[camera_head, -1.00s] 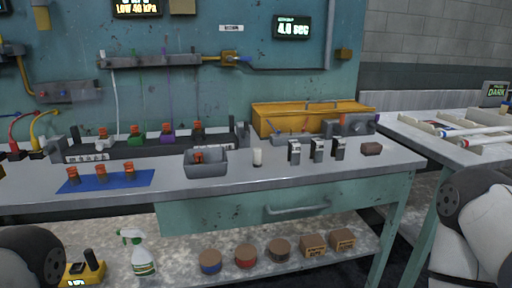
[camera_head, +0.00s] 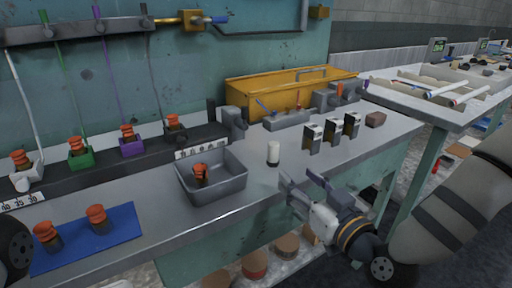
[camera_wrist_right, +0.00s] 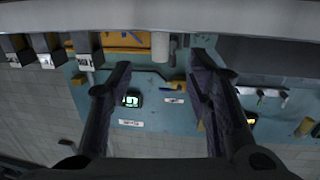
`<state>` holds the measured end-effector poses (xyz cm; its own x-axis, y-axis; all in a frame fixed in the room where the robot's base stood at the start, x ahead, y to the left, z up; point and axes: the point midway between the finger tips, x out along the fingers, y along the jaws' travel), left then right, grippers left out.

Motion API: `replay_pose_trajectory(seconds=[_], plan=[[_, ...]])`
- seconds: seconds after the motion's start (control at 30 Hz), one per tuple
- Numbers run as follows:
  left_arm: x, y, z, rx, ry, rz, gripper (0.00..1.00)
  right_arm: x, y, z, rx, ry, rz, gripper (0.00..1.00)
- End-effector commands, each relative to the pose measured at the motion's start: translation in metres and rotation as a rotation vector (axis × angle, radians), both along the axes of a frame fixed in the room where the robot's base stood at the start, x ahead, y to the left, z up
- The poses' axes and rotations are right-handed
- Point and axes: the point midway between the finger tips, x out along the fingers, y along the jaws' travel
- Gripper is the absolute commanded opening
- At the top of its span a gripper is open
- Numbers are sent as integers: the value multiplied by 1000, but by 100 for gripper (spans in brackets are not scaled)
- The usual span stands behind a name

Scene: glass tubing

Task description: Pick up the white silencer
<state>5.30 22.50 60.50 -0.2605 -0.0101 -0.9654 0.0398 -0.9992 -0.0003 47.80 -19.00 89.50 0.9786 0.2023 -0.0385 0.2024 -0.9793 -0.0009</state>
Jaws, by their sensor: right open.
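The white silencer (camera_head: 273,150) is a small upright cylinder with a dark lower end, standing on the grey bench between a grey bin and several black-and-silver blocks. My right gripper (camera_head: 296,188) is at the bench's front edge, just in front and slightly right of the silencer, apart from it. In the right wrist view, which looks upside down, my right gripper (camera_wrist_right: 160,62) is open and empty. The silencer (camera_wrist_right: 160,46) shows between and beyond its fingertips. My left gripper is out of view; only a dark part of my left arm shows at the left edge.
A grey bin (camera_head: 240,188) holding an orange-capped part stands left of the silencer. Black-and-silver blocks (camera_head: 332,133) stand right of it. A yellow case (camera_head: 250,105) and grey holder (camera_head: 288,121) are behind. A blue mat (camera_head: 125,224) with orange-capped parts lies left.

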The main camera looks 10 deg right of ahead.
Motion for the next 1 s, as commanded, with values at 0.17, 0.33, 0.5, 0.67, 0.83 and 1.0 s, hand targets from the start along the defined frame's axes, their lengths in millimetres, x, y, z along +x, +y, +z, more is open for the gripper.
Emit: replay_pose_trajectory(seconds=[0.17, 0.33, 0.5, 0.67, 0.83, 1.0], plan=[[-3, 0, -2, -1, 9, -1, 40, 14, -2, 10, -2, -40, -13, 46], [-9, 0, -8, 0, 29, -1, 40, 51, 6, 8, -3, -36, -13, 46], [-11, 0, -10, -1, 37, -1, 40, 73, 12, 9, -2, -36, -11, 46], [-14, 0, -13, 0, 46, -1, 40, 102, 23, 12, 0, -36, -12, 46], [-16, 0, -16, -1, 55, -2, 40, 121, 26, 12, -1, -34, -12, 46], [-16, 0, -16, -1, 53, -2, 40, 121, 26, 14, 0, -36, -11, 46]])
